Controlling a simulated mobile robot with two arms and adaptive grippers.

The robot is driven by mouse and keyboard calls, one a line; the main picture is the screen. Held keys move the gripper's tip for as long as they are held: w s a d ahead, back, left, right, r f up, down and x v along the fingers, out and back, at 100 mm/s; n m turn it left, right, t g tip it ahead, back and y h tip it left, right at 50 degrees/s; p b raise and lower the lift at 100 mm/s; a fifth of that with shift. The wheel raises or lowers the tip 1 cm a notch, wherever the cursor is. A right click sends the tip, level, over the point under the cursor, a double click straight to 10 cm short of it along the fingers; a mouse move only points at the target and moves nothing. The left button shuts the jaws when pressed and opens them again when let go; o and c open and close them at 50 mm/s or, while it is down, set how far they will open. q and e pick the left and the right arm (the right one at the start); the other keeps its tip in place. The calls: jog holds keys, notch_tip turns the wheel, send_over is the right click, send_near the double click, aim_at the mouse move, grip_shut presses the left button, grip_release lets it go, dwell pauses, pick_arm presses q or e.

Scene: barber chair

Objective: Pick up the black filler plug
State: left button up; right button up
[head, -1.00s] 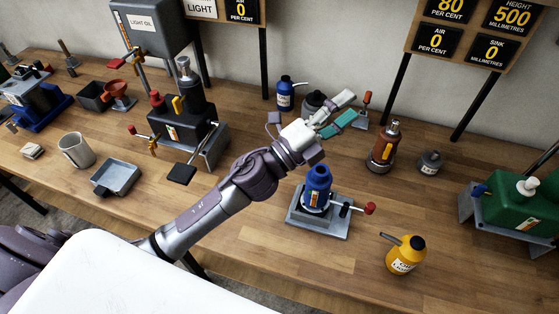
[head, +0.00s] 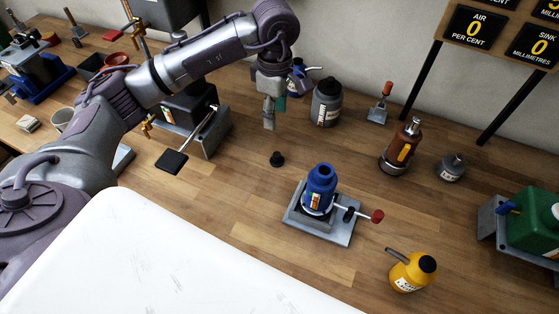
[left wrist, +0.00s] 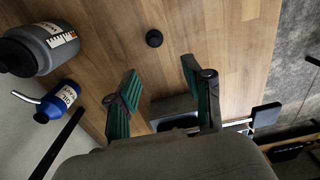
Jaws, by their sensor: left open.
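The black filler plug (head: 277,159) is a small round stub standing on the wooden bench, left of and behind the blue jack. It also shows in the left wrist view (left wrist: 154,38), on bare wood beyond the fingertips. My left gripper (head: 271,115) points down over the bench, behind the plug and apart from it. In the left wrist view its two green-padded fingers (left wrist: 160,75) are spread with nothing between them. My right gripper is not in view.
The blue jack (head: 320,187) sits on a grey plate. A grey bottle (head: 326,102) and a blue oil can (head: 297,82) stand near my left gripper. A black pump unit (head: 191,108) with a lever is to the left. Wood around the plug is clear.

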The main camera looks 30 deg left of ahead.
pick_arm(q)
notch_tip(320, 180, down, 5)
jog(key=w+b, duration=0.1)
jog(key=b, duration=0.2)
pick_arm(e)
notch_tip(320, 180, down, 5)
pick_arm(q)
jog(key=p, duration=0.2)
send_over(277, 155)
jog(key=f, duration=0.7)
jog(key=shift+s+d, duration=0.1)
jog(key=shift+d, duration=0.1)
jog(key=shift+f, duration=0.6)
jog(key=shift+f+p, duration=0.3)
jog(key=shift+p, duration=0.15)
jog(key=f, duration=0.1)
jog(key=f+p, duration=0.1)
jog(key=f, duration=0.1)
jog(key=shift+a+f+p, duration=0.25)
jog(key=shift+f+p, duration=0.1)
jog(key=shift+w+f, duration=0.2)
jog(key=shift+f, duration=0.25)
grip_shut()
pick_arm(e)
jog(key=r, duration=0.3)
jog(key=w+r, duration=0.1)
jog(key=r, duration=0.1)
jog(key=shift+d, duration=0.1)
